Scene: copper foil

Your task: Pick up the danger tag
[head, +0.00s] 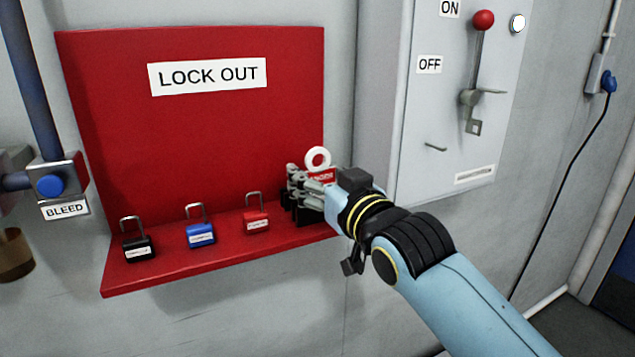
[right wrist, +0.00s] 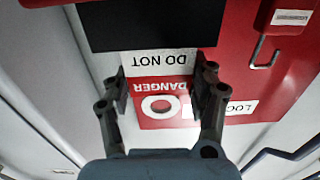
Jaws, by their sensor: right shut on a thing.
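The danger tag (head: 321,176) stands upright at the right end of the red lock-out shelf, with a white ring at its top. Its red band reads DANGER. In the right wrist view the tag (right wrist: 160,64) also shows a white band reading DO NOT, upside down, between my fingers. My right gripper (head: 308,188) is shut on the tag, one finger at each side edge, as the right wrist view (right wrist: 162,88) shows. A black part lies beyond the white band; I cannot tell if it belongs to the tag. My left gripper is not in view.
A black padlock (head: 139,247), a blue padlock (head: 201,234) and a red padlock (head: 256,222) stand on the shelf (head: 170,270) to the left of my gripper. A grey switch box (head: 430,110) with a red-knobbed lever (head: 478,60) is on the right wall.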

